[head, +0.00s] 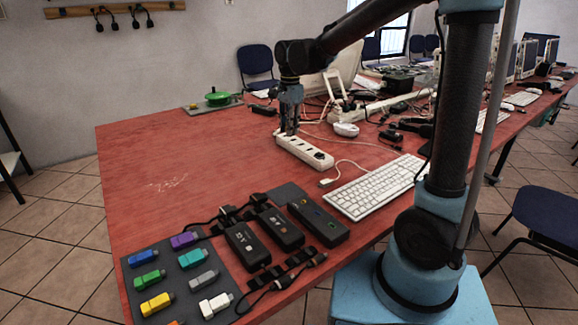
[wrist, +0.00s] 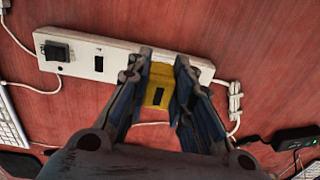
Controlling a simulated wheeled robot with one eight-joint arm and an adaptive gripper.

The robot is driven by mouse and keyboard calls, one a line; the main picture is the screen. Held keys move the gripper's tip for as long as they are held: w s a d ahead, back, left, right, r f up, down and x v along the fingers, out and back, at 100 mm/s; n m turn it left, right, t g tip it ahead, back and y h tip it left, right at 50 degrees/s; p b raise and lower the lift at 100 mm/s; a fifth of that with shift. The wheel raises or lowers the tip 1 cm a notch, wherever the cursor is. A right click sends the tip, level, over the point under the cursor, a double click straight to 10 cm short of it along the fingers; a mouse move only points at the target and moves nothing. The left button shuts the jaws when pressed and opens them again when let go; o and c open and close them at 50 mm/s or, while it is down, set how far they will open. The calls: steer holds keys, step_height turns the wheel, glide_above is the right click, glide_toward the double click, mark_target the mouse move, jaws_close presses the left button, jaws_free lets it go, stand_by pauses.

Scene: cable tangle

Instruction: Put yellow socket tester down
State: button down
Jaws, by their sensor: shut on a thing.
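The yellow socket tester (wrist: 159,84) shows in the wrist view between the two fingers of my gripper (wrist: 161,70), which is shut on it. It has a dark rectangular face. The tester overlaps the white power strip (wrist: 205,67) in that view; I cannot tell whether it touches the strip or sits in an outlet. In the head view my gripper (head: 289,128) points down over the far left end of the power strip (head: 305,152) on the red table. The tester cannot be made out there.
A white keyboard (head: 375,187) lies right of the strip. Black boxes (head: 278,228) and a dark mat (head: 192,277) with coloured blocks are at the front. Cables and electronics crowd the right rear. The left tabletop (head: 165,155) is clear.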

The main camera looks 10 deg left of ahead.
steer(key=s+d+r, duration=0.2)
steer(key=s, duration=1.1)
steer(key=s+d+r, duration=0.2)
steer(key=s, duration=1)
steer(key=shift+s+d+f, duration=0.1)
steer(key=shift+f, duration=2.4)
steer(key=shift+d+f, duration=0.1)
steer(key=shift+f, duration=2.35)
steer(key=shift+f, duration=0.1)
steer(key=c, duration=1.4)
jaws_free()
step_height(320, 180, up, 12)
steer(key=shift+s+r, duration=0.1)
steer(key=shift+a, duration=0.1)
